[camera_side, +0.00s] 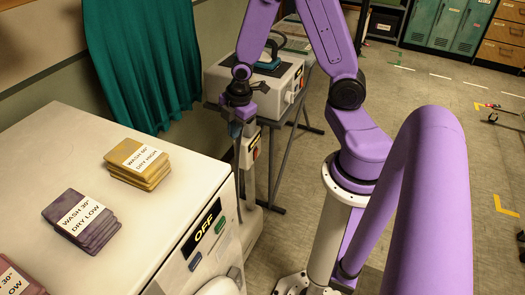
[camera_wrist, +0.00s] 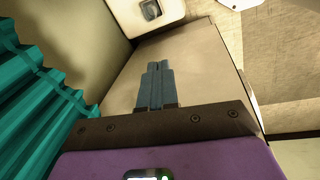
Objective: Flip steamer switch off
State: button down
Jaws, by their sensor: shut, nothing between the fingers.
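My gripper (camera_side: 236,129) points down beside a narrow pale upright unit, likely the steamer (camera_side: 250,150), which bears a small red-and-dark label. In the wrist view my gripper (camera_wrist: 155,66) shows two blue-grey fingers pressed together with nothing between them. Ahead of the fingertips, at the top of that view, is a cream housing with a dark-framed grey part (camera_wrist: 150,10), possibly the switch. The fingers appear apart from it. Whether the switch is on or off cannot be told.
A teal curtain (camera_side: 140,70) hangs behind. A grey boxy appliance (camera_side: 290,78) stands on a table behind my gripper.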

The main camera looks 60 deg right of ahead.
aim_at(256, 154)
jog(key=d+f+n, duration=0.1)
jog(key=d+f, duration=0.7)
jog(key=d, duration=0.4)
jog(key=s+d+f+n+t, duration=0.1)
jog(key=s+d+f+t, duration=0.2)
jog(key=s+d+f, duration=0.4)
notch_tip(256, 154, down, 2)
jog(key=shift+d+f+n, duration=0.1)
jog(key=shift+d+n, duration=0.2)
jog(key=shift+d, duration=0.5)
jog(key=shift+f, duration=0.1)
jog(key=w+f, duration=0.8)
jog(key=shift+f, duration=0.2)
